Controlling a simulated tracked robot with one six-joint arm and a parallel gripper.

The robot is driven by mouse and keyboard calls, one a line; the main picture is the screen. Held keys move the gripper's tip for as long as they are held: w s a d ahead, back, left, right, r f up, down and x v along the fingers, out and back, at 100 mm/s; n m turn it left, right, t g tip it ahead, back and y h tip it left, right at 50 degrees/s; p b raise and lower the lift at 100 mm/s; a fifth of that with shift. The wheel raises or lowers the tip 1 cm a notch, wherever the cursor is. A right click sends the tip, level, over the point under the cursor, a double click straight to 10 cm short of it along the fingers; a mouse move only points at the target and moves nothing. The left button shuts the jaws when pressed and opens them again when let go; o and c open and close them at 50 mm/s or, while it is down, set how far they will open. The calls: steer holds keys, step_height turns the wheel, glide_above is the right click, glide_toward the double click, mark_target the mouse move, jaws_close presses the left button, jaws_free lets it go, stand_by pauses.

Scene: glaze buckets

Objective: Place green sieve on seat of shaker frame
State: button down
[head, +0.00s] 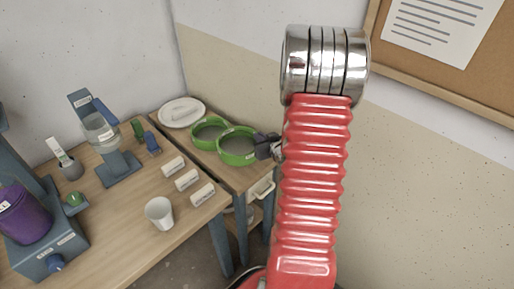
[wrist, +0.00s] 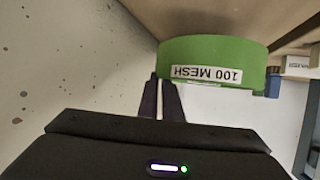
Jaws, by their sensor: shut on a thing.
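Two green round sieves sit on the wooden side table in the head view: a nearer one (head: 238,160) and one behind it to the left (head: 203,142). My gripper (head: 264,146) is at the right side of the nearer sieve, shut on its edge. In the wrist view my gripper's dark fingers (wrist: 164,98) meet the green sieve (wrist: 205,48), whose label reads "100 MESH" upside down. The exact contact is partly hidden. A blue-grey stand (head: 118,168) with a clear vessel is on the bench; I cannot tell whether it is the shaker frame.
A purple bucket (head: 24,215) in a blue-grey holder (head: 50,255) stands at the bench's left. A white cup (head: 160,213) and several white labelled blocks (head: 187,180) are near the bench edge.

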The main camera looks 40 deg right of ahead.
steer(key=shift+f, duration=0.15)
steer(key=shift+f, duration=1.95)
steer(key=shift+f, duration=0.1)
steer(key=c, duration=1.9)
jaws_free()
steer(key=shift+c, duration=0.2)
steer(key=shift+a, duration=0.1)
